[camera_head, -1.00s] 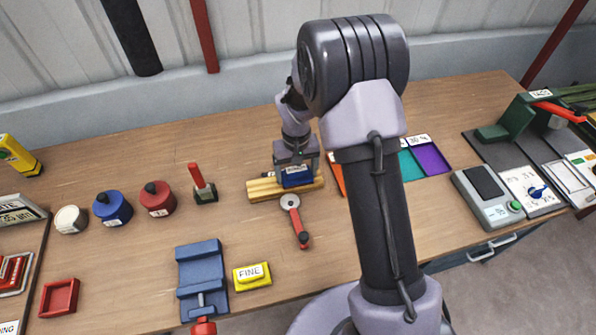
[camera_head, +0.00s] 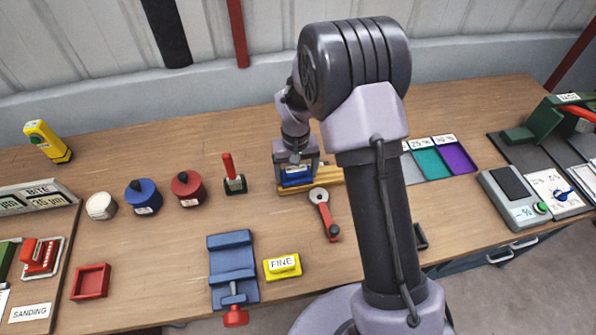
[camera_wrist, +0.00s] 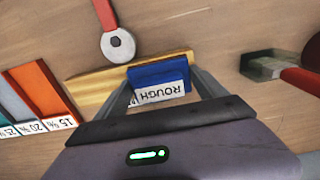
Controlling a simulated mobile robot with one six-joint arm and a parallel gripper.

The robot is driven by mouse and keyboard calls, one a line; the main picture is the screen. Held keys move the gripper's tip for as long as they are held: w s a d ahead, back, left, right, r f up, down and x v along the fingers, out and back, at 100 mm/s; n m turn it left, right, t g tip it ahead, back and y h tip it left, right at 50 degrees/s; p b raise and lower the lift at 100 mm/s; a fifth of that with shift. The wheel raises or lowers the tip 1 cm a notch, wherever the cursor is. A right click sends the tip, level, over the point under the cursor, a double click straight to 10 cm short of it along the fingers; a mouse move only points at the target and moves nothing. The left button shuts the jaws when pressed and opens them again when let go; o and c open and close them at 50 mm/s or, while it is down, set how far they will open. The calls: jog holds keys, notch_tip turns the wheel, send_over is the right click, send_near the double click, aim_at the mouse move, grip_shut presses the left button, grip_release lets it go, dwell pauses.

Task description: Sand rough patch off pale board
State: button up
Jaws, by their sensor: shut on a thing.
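My gripper (camera_head: 296,166) is shut on a blue sanding block (camera_head: 297,180), labelled ROUGH in the wrist view (camera_wrist: 160,84). The block rests on or just above the pale board (camera_head: 331,177), near its left end in the head view; I cannot tell if it touches. The board also shows in the wrist view (camera_wrist: 98,90), beside and behind the block. The board lies flat on the bench. A rough patch cannot be made out; the block and gripper cover part of the board. A yellow block labelled FINE (camera_head: 283,266) lies near the bench's front edge.
A round-headed tool with a red handle (camera_head: 324,213) lies just in front of the board. A blue vise (camera_head: 233,267) stands front left. Red (camera_head: 187,188) and blue (camera_head: 143,196) pots and a red-handled tool (camera_head: 233,176) stand left. Coloured trays (camera_head: 429,163) lie right.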

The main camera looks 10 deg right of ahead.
jog(key=r+p, duration=0.2)
jog(key=r, duration=0.1)
jog(key=shift+a+r, duration=0.2)
jog(key=shift+d+r, duration=0.1)
jog(key=shift+r, duration=0.3)
jog(key=shift+r+p, duration=0.7)
jog(key=shift+p, duration=0.05)
jog(key=shift+r+p, duration=0.95)
jog(key=shift+r, duration=0.45)
